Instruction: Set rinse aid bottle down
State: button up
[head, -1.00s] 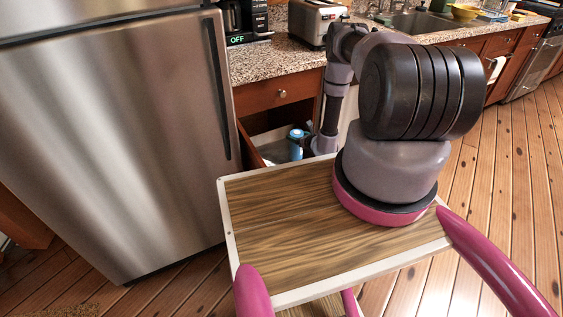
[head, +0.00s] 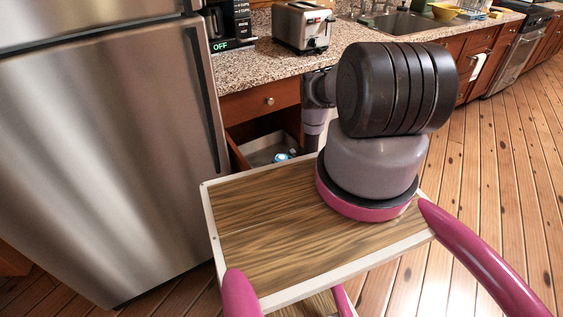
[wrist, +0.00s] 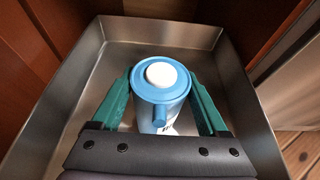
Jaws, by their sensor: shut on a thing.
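The rinse aid bottle (wrist: 162,85) is blue with a white cap, and a white lower part shows under its blue shoulder. My gripper (wrist: 165,100) has green fingers on both sides of the bottle and is shut on it. The bottle is upright inside a grey metal bin (wrist: 75,95). Whether its base touches the bin floor cannot be seen. In the head view only a small blue part of the bottle (head: 281,157) shows in the open cabinet, and my arm hides the gripper.
The bin's metal walls (head: 262,151) surround the bottle, inside a wooden cabinet below the counter (head: 255,78). A steel fridge (head: 110,160) stands to the left. A toaster (head: 302,27) and a coffee maker (head: 228,25) stand on the counter above.

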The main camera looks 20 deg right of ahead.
jog(key=shift+f, duration=0.35)
jog(key=o, duration=1.5)
jog(key=shift+c, duration=0.2)
jog(key=v, duration=1.2)
jog(key=shift+s, duration=0.1)
